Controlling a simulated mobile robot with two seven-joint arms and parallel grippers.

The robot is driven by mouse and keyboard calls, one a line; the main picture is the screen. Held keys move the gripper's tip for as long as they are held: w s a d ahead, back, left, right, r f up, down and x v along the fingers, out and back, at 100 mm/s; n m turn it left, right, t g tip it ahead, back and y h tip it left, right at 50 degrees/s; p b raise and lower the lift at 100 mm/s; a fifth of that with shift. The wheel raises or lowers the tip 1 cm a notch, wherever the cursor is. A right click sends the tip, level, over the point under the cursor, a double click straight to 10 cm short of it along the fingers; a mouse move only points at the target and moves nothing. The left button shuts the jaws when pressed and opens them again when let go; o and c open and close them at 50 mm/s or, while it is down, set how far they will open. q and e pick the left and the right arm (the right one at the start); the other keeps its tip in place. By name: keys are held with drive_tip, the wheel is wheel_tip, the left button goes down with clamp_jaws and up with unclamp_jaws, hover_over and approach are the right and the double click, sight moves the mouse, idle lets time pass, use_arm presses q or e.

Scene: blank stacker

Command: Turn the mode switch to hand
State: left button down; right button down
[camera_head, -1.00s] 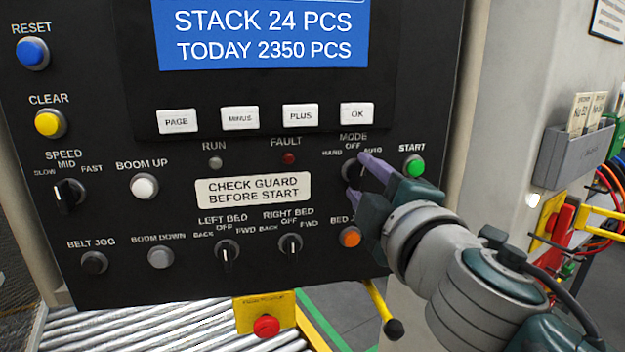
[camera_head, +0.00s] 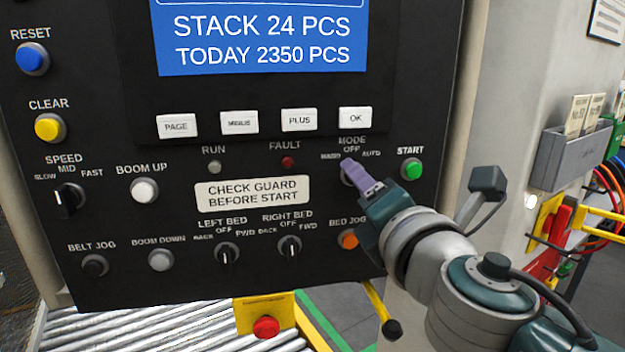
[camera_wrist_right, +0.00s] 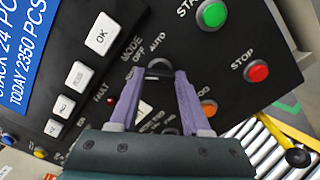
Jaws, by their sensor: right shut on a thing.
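The mode switch (camera_head: 345,176) is a dark knob on the black panel, under the OK button, with HAND, OFF and AUTO labels around it. My right gripper (camera_head: 350,172) is at the switch, its lilac fingers pointing into the panel and covering much of the knob. In the right wrist view, the mode switch (camera_wrist_right: 159,70) sits between the two fingertips (camera_wrist_right: 158,77), and the gripper is shut on it. Which label the knob points to is hidden by the fingers. My left gripper is not in view.
The green START button (camera_head: 411,168) is just right of my gripper, and the orange BED JOG button (camera_head: 349,239) is below. The red STOP button (camera_wrist_right: 256,71) shows in the right wrist view.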

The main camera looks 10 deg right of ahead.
drive_tip(key=shift+n, duration=0.9)
drive_tip(key=shift+c, duration=1.8)
unclamp_jaws()
drive_tip(key=s, duration=1)
